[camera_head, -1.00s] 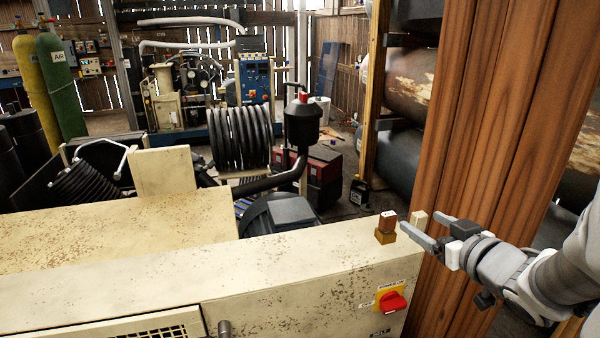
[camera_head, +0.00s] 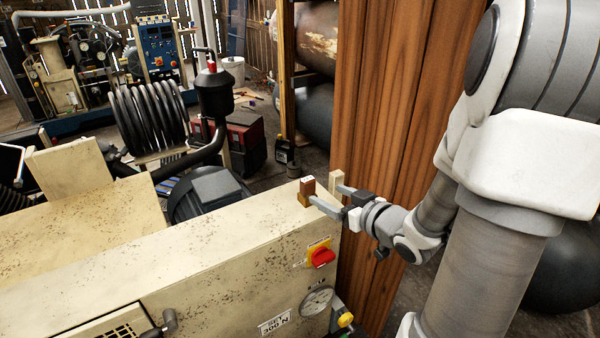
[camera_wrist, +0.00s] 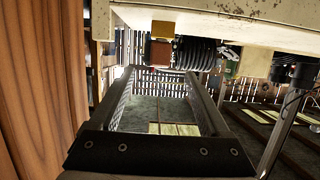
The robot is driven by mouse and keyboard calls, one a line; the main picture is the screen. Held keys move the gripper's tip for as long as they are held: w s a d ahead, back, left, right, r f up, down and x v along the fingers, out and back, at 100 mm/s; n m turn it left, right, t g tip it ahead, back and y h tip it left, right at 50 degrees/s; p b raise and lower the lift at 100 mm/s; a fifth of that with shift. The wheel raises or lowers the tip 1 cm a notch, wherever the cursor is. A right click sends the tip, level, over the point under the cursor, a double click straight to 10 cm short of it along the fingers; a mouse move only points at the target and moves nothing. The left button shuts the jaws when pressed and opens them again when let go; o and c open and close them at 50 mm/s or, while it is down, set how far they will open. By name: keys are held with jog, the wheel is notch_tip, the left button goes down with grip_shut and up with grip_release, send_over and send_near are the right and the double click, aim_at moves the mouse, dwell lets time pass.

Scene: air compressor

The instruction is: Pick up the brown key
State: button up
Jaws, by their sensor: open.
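The brown key (camera_head: 308,186) is a small block with a brass-coloured base (camera_head: 304,200), upright on the far right end of the cream cabinet (camera_head: 180,255). My gripper (camera_head: 327,193) is open and empty, just right of the key at about its height. In the wrist view the scene looks upside down, and the key (camera_wrist: 160,52) shows just beyond and between the two fingertips (camera_wrist: 158,73). Its brass base (camera_wrist: 163,28) meets the cabinet at the top of that picture. I see no contact between the fingers and the key.
A small pale block (camera_head: 336,181) stands close behind the key, near the far fingertip. A wooden post (camera_head: 385,130) rises right behind the gripper. A red switch (camera_head: 322,256) and a gauge (camera_head: 317,301) are on the cabinet's front. The cabinet top left of the key is clear.

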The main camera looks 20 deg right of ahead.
aim_at(311, 187)
jog(key=x, duration=0.7)
jog(key=shift+f, duration=0.25)
jog(key=shift+b+x, duration=0.4)
jog(key=shift+x, duration=2.65)
jog(key=shift+a+r, duration=0.1)
jog(key=shift+r, duration=0.1)
jog(key=shift+c, duration=0.3)
grip_shut()
